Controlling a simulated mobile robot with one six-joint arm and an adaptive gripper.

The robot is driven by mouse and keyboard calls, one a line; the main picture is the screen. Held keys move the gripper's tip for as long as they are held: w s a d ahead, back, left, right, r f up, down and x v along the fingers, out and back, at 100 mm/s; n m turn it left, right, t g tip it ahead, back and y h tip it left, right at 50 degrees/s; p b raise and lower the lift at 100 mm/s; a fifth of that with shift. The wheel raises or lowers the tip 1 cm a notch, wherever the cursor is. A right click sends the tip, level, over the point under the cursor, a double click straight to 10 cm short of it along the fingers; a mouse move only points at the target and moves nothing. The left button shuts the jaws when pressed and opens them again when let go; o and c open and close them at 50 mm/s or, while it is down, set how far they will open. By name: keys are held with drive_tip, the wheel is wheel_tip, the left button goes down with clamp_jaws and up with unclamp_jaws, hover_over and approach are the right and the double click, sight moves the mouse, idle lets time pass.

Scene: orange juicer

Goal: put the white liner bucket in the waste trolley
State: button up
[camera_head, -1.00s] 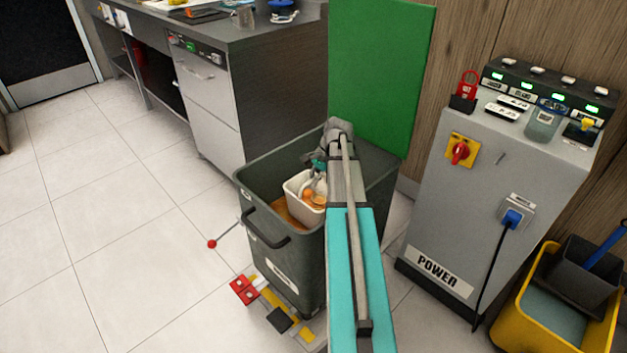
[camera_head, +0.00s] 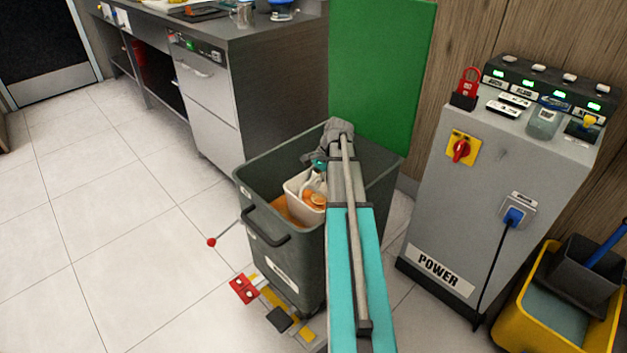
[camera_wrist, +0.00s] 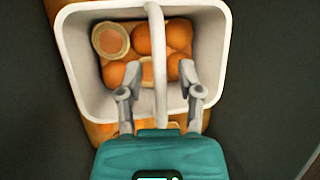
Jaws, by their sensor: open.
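The white liner bucket (camera_head: 298,187) is inside the dark grey waste trolley (camera_head: 275,260), with orange halves in it. In the wrist view the bucket (camera_wrist: 80,70) shows from above, with its white handle (camera_wrist: 157,60) arching across the middle. My gripper (camera_wrist: 158,82) is open, its two fingers on either side of the handle, over the bucket's near rim. Whether the fingers touch the handle I cannot tell. In the head view my gripper (camera_head: 318,172) is at the bucket, partly hidden by my arm. Orange material (camera_head: 286,210) lies under and beside the bucket in the trolley.
A grey power cabinet (camera_head: 480,200) stands to the right, with a yellow mop bucket (camera_head: 545,320) beside it. A counter (camera_head: 250,90) stands behind the trolley. Trolley walls surround my gripper closely. The tiled floor (camera_head: 110,210) at left is clear.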

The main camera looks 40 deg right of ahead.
drive_tip(key=shift+r, duration=0.15)
drive_tip(key=shift+r+p, duration=0.6)
drive_tip(key=shift+p, duration=0.15)
drive_tip(key=p+v, duration=1)
drive_tip(key=v, duration=0.1)
drive_tip(key=shift+d+r, duration=0.2)
drive_tip(key=shift+r, duration=0.05)
idle(0.6)
drive_tip(key=w+a+f+n+g+h, duration=0.15)
drive_tip(key=a+n, duration=0.65)
drive_tip(key=a, duration=1.5)
drive_tip(key=s+a+n+h, duration=0.1)
drive_tip(key=a+n, duration=0.3)
drive_tip(key=a, duration=0.5)
drive_tip(key=s+a+n+h, duration=0.2)
drive_tip(key=s+a+n, duration=0.2)
drive_tip(key=a, duration=0.5)
drive_tip(key=shift+s+n, duration=0.3)
